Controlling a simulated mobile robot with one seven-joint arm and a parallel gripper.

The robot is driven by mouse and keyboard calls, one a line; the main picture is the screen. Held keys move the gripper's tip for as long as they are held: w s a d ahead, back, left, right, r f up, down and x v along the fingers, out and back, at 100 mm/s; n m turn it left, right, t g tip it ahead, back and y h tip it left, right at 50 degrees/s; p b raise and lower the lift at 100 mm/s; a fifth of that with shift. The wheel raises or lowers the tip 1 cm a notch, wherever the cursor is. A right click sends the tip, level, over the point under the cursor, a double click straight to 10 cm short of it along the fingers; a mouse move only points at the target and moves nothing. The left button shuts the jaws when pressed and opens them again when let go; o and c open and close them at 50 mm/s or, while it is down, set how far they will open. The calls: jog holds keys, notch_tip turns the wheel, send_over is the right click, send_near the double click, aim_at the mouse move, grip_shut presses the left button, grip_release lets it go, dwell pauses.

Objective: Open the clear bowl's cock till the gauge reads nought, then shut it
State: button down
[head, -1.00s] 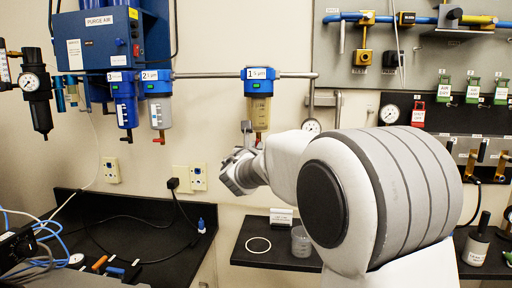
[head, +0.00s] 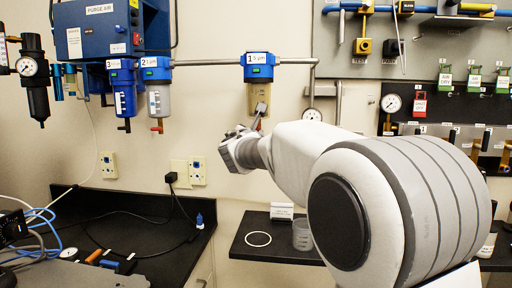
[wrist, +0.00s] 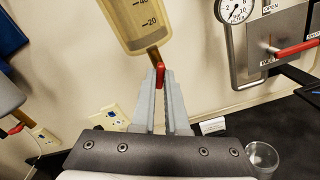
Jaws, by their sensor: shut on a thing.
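The clear bowl (head: 258,96) hangs under a blue filter head (head: 259,67) marked 1, 5 µm. It looks amber and shows scale marks in the wrist view (wrist: 136,22). Its red cock (wrist: 160,74) is below the bowl on a brass stem. My gripper (wrist: 167,76) is shut on the red cock, whose tip shows between the fingers. In the head view, my gripper (head: 260,114) partly hides the cock. The round white gauge (head: 312,115) is right of the bowl. It also shows in the wrist view (wrist: 236,9), cut by the top edge; I cannot read its needle surely.
Filters 2 (head: 158,97) and 3 (head: 123,95) hang to the left. A red lever (wrist: 296,48) projects from a metal plate beside the gauge. Below, a black shelf (head: 270,253) holds a clear cup (head: 302,236) and a white ring (head: 258,239).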

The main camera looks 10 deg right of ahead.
jog(key=shift+f+m+b, duration=0.1)
jog(key=shift+m+b, duration=5.75)
jog(key=shift+m, duration=0.45)
jog(key=c, duration=0.9)
grip_release()
